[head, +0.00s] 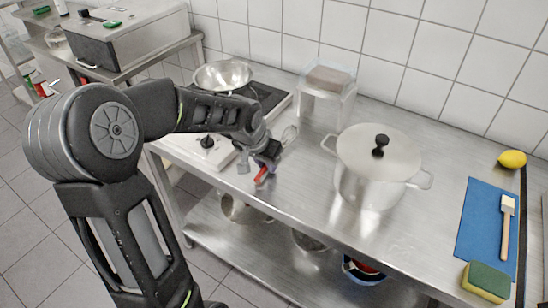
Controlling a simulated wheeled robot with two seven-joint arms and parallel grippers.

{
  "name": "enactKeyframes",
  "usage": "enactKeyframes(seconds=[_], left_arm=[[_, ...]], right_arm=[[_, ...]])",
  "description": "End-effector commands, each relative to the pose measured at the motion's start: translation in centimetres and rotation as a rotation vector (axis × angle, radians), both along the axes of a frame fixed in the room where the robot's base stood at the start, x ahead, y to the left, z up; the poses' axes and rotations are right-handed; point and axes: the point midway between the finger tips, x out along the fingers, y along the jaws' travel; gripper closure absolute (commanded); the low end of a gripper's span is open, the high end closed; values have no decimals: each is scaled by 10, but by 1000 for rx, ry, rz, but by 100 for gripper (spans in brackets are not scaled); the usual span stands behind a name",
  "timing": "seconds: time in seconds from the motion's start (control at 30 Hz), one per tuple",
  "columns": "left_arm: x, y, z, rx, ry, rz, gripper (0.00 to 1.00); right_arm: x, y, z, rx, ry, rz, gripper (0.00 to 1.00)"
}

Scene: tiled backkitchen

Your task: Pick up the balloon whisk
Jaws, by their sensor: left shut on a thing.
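The balloon whisk (290,134) shows its wire loops just beyond my left gripper, above the steel worktop beside the hob. A red handle end (262,176) sticks out on the near side of the jaws. My left gripper (267,160) is shut on the whisk at its handle, with the wires pointing up and to the right. The middle of the handle is hidden by the fingers. I cannot tell whether the whisk touches the worktop. My right gripper is not in view.
A large lidded pot (372,175) stands right of the gripper. Behind are a clear stand (327,100) and a metal pan (222,75) on the hob. At right lie a lemon (512,159), blue mat (475,222), brush (505,230) and sponge (487,281).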

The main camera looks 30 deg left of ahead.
Motion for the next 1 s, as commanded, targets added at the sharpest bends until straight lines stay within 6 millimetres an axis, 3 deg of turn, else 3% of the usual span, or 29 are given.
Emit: enactKeyframes(seconds=[0.1,0.67,0.87,1.0], left_arm=[[0,0,0,0,0,0,100],[0,0,3,0,-1,0,100],[1,0,27,1,-5,0,100],[1,0,55,2,-6,-1,100]], right_arm=[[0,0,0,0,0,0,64],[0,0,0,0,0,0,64],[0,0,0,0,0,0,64],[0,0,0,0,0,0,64]])
